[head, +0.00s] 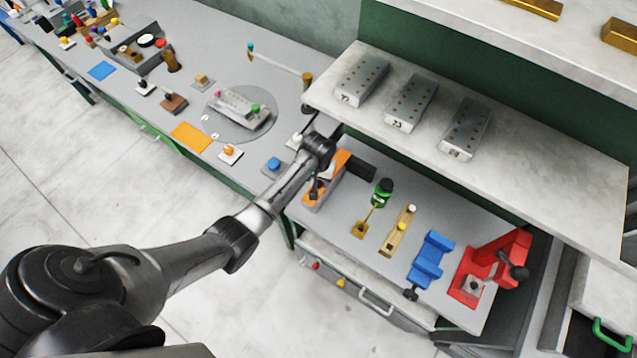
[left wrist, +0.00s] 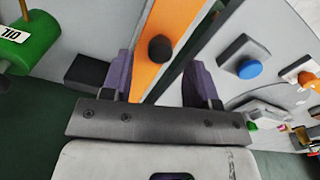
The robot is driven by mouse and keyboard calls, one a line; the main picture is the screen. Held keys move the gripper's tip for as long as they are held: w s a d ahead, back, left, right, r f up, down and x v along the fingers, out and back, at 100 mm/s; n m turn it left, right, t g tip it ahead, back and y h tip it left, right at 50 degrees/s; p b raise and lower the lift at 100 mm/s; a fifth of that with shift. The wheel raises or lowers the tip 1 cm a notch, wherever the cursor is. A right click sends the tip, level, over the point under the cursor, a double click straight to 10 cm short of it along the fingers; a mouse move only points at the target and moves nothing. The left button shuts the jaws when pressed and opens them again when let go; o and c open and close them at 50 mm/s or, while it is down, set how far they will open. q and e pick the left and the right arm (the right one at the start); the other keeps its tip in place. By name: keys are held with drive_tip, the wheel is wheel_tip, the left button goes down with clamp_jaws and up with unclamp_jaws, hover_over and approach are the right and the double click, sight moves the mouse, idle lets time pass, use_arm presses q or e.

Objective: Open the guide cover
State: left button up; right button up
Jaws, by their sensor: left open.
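An orange cover with a round black knob (left wrist: 161,48) shows in the left wrist view; I take it to be the guide cover (left wrist: 170,20). In the head view, the orange-and-grey fixture (head: 341,163) stands at the left end of the lower bench, partly hidden by my left arm. My left gripper (left wrist: 160,72) is open, with its two purple fingers on either side of the orange part. The knob appears between and just beyond the fingers; I cannot tell whether they touch it. My right gripper is in neither view.
A green oil can (head: 382,192), a wood-coloured block (head: 398,232), a blue vise (head: 430,260) and a red press (head: 492,270) stand to the right. A shelf (head: 555,165) with several metal blocks overhangs behind. A blue button (head: 273,164) lies left.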

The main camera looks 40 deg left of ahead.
sight(318, 183)
use_arm(q)
drive_tip(key=shift+f, duration=1.85)
drive_tip(key=shift+c, duration=0.4)
